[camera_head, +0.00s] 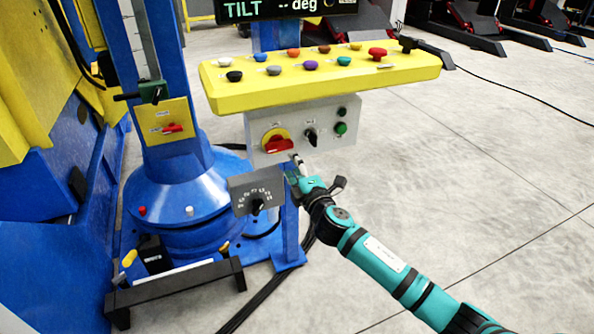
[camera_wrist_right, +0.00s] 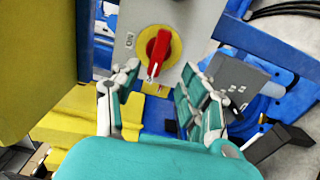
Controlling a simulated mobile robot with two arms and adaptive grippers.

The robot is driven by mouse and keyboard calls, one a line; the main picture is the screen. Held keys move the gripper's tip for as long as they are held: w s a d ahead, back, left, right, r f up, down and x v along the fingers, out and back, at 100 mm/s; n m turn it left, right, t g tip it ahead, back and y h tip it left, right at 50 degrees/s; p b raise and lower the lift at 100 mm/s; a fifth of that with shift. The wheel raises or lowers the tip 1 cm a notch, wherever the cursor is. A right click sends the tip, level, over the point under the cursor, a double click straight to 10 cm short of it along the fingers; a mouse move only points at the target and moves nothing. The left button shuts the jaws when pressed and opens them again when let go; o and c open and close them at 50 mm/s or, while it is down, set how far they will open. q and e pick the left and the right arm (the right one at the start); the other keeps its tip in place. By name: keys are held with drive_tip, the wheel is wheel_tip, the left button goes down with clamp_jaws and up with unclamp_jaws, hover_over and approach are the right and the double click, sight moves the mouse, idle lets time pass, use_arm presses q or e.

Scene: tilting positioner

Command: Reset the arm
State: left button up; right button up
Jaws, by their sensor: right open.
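My right gripper (camera_head: 304,172) is open and empty, just below and in front of the grey control box (camera_head: 262,128). A red rotary switch (camera_head: 278,145) on a yellow disc sits at the left of the box face. In the right wrist view, the open fingers (camera_wrist_right: 162,98) point toward this red switch (camera_wrist_right: 158,52), which lies beyond the fingertips with a visible gap. A black selector (camera_head: 312,137) and two green buttons (camera_head: 341,128) sit to its right. My left gripper is not in view.
Above the box is a yellow console (camera_head: 222,97) with several coloured buttons. A tilt display (camera_head: 272,9) stands behind it. A grey dial box (camera_head: 240,184) is left of my gripper. The blue column (camera_head: 175,80) stands left; open floor (camera_head: 470,170) lies right.

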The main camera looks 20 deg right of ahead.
drive_tip(key=shift+s, duration=0.8)
